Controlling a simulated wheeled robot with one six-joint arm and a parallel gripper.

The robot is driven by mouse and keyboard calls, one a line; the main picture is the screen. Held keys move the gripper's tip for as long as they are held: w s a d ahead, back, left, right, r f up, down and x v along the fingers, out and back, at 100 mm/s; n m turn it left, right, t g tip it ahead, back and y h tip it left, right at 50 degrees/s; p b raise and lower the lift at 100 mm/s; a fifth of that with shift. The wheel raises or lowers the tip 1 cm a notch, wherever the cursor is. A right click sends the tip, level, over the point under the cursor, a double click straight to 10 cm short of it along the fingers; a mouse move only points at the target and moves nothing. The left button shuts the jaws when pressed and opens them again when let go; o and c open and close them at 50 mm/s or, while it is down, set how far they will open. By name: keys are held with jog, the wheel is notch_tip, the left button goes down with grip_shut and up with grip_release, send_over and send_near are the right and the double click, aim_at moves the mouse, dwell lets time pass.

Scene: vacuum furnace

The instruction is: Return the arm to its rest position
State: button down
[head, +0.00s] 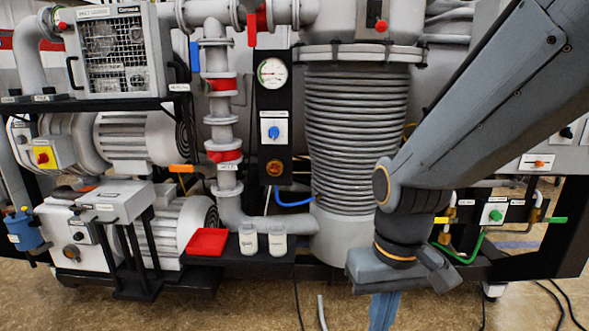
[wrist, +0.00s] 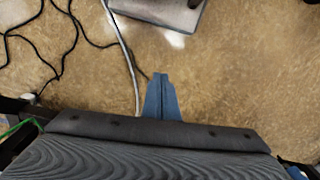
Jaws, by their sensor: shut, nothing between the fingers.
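My arm reaches in from the upper right of the head view and bends downward in front of the ribbed column. My gripper (head: 383,318) hangs below the wrist and points down, partly cut off by the bottom edge. In the wrist view its two blue fingers (wrist: 161,78) lie together over the floor, with nothing between them. The gripper appears apart from the furnace parts.
The ribbed column (head: 345,130) stands behind my arm. A shelf with a red tray (head: 207,242) and two white containers (head: 249,240) is to the left. Valve panels (head: 494,212) are to the right. Black cables (wrist: 62,55) and a pale hose (wrist: 122,50) lie on the floor.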

jog(key=d+r+m+p, duration=0.1)
jog(key=d+r+p, duration=0.4)
jog(key=p, duration=0.3)
jog(key=shift+s+d+r+m+p, duration=0.25)
jog(key=shift+s+r+m+p, duration=0.05)
jog(key=shift+s+p, duration=0.05)
dwell(0.4)
